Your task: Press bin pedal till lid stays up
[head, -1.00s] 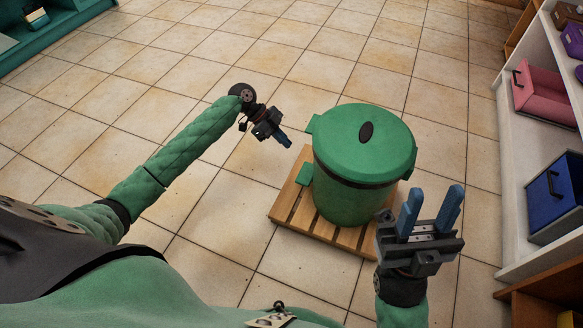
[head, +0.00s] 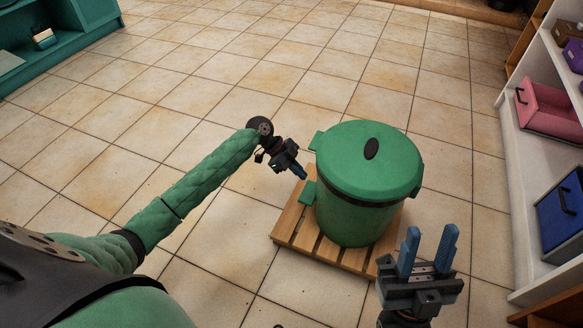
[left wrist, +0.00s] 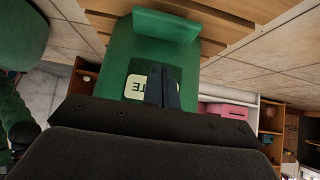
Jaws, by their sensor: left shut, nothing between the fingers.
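A green bin (head: 350,215) with a dark band and a dark oval knob stands upright on a slatted wooden pallet (head: 285,238). Its green lid (head: 340,160) is down. The green pedal (head: 307,192) sticks out at the bin's left side, low over the pallet. In the left wrist view the pedal (left wrist: 165,26) shows at the top, with a label partly hidden behind the fingers. My left gripper (head: 302,174) is shut and empty, close above the pedal; I cannot tell whether it touches. My right gripper (head: 431,245) is open and empty, in front of the bin to the right.
A white shelf with a pink bin (head: 547,108) and a blue bin (head: 562,212) stands at the right. A teal shelf (head: 75,40) is at the far upper left. The tiled floor left of and behind the bin is clear.

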